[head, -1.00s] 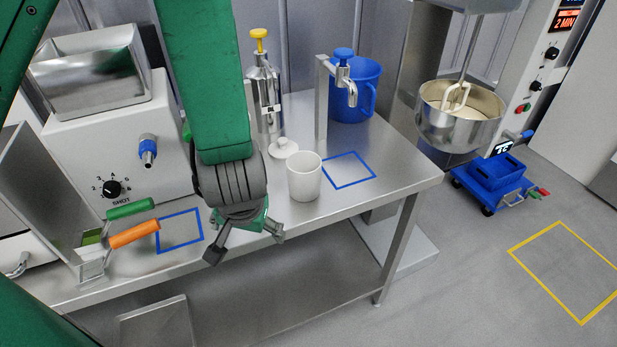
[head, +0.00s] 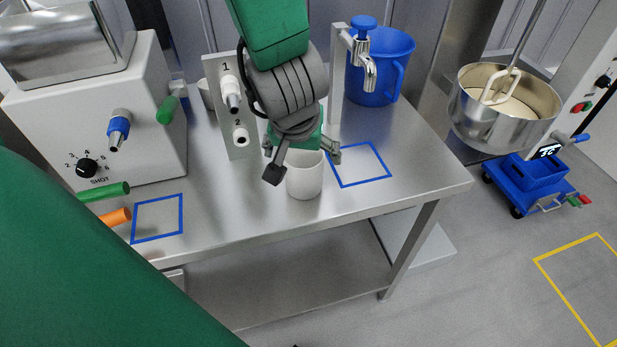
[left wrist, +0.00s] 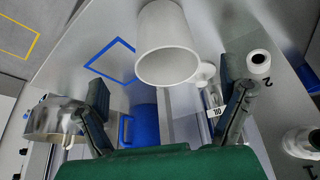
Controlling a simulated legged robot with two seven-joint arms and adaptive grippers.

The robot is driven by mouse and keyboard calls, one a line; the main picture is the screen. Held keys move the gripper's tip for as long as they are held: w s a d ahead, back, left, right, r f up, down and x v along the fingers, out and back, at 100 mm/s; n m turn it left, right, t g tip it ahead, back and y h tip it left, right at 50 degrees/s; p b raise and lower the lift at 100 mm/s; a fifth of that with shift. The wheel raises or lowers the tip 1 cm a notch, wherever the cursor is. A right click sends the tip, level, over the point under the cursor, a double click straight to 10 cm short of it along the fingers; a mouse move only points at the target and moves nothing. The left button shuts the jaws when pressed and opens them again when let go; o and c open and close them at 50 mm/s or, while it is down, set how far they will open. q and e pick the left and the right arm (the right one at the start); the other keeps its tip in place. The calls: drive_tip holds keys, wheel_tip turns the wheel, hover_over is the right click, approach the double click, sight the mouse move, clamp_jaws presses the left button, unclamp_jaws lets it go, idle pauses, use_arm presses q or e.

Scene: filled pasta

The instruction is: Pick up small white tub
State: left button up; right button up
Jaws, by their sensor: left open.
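The small white tub (head: 304,182) stands upright on the steel table, left of the right-hand blue outlined square. My left gripper (head: 303,163) is over the tub, its fingers spread and its jaws empty; it hides part of the rim. In the left wrist view the open mouth of the tub (left wrist: 167,66) faces the camera, lying in the picture between and beyond the two spread fingers of the left gripper (left wrist: 165,90). I cannot tell how far the fingertips are above the rim. My right gripper is not in view.
A steel post with a blue-topped tap (head: 367,60) and a blue jug (head: 392,75) stand behind the tub. A panel with white nozzles (head: 234,120) is at its back left. A white machine (head: 90,130) fills the left. Table front is clear.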

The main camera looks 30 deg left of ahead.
sight(301, 159)
use_arm(q)
drive_tip(key=x, duration=0.2)
drive_tip(key=a+b+x, duration=0.1)
drive_tip(key=x, duration=0.2)
drive_tip(key=shift+w+r, duration=0.15)
drive_tip(key=shift+r, duration=0.05)
drive_tip(key=b+x, duration=0.1)
drive_tip(key=x, duration=0.1)
drive_tip(key=d+b+x, duration=0.1)
drive_tip(key=x, duration=0.1)
drive_tip(key=shift+w+f, duration=0.1)
drive_tip(key=shift+f, duration=0.1)
drive_tip(key=shift+a, duration=0.6)
drive_tip(key=c, duration=0.8)
drive_tip(key=shift+d, duration=0.1)
drive_tip(key=shift+c, duration=0.6)
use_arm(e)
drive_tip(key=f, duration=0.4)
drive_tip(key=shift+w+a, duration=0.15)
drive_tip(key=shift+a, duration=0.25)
